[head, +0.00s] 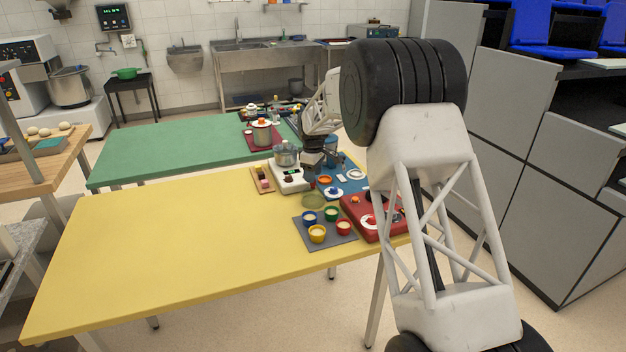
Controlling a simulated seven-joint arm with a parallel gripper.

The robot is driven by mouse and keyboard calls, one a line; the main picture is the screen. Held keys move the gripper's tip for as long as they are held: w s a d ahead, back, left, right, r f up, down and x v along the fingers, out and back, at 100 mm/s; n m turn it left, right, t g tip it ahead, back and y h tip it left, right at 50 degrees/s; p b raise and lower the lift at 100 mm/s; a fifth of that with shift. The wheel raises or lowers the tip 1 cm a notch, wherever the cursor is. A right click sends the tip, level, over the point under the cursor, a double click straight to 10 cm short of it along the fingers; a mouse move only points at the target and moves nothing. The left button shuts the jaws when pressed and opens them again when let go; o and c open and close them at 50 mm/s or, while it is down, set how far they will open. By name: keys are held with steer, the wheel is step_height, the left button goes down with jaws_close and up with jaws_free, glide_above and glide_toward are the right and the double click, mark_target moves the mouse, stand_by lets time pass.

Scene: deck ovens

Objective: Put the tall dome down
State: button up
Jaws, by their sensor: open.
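My gripper (311,163) is small in the head view, over the crowded right end of the yellow table (160,240). Its jaws are open, and I see nothing held between them. A grey, glassy-looking vessel with a knob on top (286,154) stands upright on a white scale (291,178), just left of my gripper. A low, see-through greenish round piece (313,201) lies on the table in front of the gripper. I cannot tell for sure which of these is the tall dome. Part of the area behind the gripper is hidden by my arm.
A grey mat (333,240) holds several coloured cups. A red case (370,222) is beside it, and a blue mat (352,187) with small dishes lies behind. A pot (262,133) stands on the green table (170,155). The yellow table's left and middle are clear.

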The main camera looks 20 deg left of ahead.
step_height(320, 180, up, 9)
stand_by(0.5)
steer(key=shift+r, duration=0.1)
stand_by(0.5)
